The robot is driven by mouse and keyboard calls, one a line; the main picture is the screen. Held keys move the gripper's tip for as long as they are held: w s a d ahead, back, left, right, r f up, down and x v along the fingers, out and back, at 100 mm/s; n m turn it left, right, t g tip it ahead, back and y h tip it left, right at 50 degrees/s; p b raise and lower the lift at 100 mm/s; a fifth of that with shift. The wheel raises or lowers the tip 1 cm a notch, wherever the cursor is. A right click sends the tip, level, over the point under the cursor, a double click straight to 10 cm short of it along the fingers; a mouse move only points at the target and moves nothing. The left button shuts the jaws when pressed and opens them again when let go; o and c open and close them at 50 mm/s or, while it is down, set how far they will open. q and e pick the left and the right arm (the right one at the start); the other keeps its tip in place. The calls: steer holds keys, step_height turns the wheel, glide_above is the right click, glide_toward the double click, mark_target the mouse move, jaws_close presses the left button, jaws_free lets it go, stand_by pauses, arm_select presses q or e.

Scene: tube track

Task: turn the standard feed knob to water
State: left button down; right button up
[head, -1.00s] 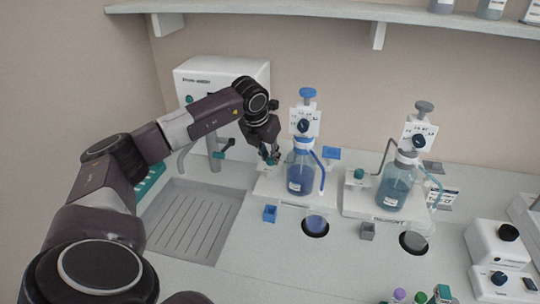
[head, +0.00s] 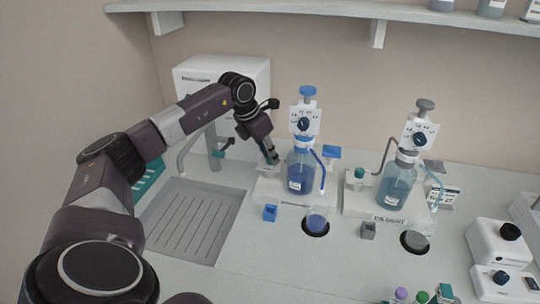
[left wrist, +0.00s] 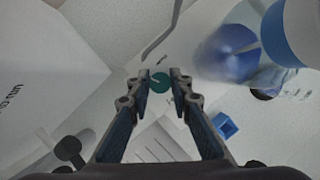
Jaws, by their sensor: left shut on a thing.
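The standard feed knob is a small teal disc with a pale pointer line (left wrist: 159,83), seen between my fingertips in the left wrist view. In the head view it is hidden by my gripper, on the white base (head: 291,197) of the blue-bottle station. My left gripper (head: 275,159) reaches down to it, tilted, left of the blue bottle (head: 300,178). Its fingers (left wrist: 159,77) are shut on the knob, one on each side. The knob's scale marks cannot be read. My right gripper is not in view.
The diluent station with its teal knob (head: 358,173) and grey-blue bottle (head: 397,184) stands to the right. A sink (head: 198,222) and a white wall unit (head: 205,75) lie left and behind. A blue block (head: 270,213) sits in front.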

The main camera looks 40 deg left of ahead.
arm_select(q)
steer(key=m+h, duration=0.1)
steer(key=m, duration=0.1)
steer(key=m+h+p, duration=0.1)
steer(key=m, duration=0.2)
steer(key=shift+w+r+m+g, duration=0.15)
steer(key=shift+m+g, duration=0.15)
steer(key=shift+g, duration=0.1)
steer(key=m+g, duration=0.1)
steer(key=m, duration=0.2)
steer(key=m+h, duration=0.1)
steer(key=m, duration=0.2)
steer(key=shift+a+g, duration=0.15)
steer(key=shift+g, duration=0.25)
steer(key=c, duration=1.7)
jaws_free()
steer(key=shift+c, duration=0.2)
steer(key=v, duration=1.1)
steer(key=shift+a+r, duration=0.3)
steer(key=shift+a, duration=0.05)
steer(key=shift+f, duration=0.1)
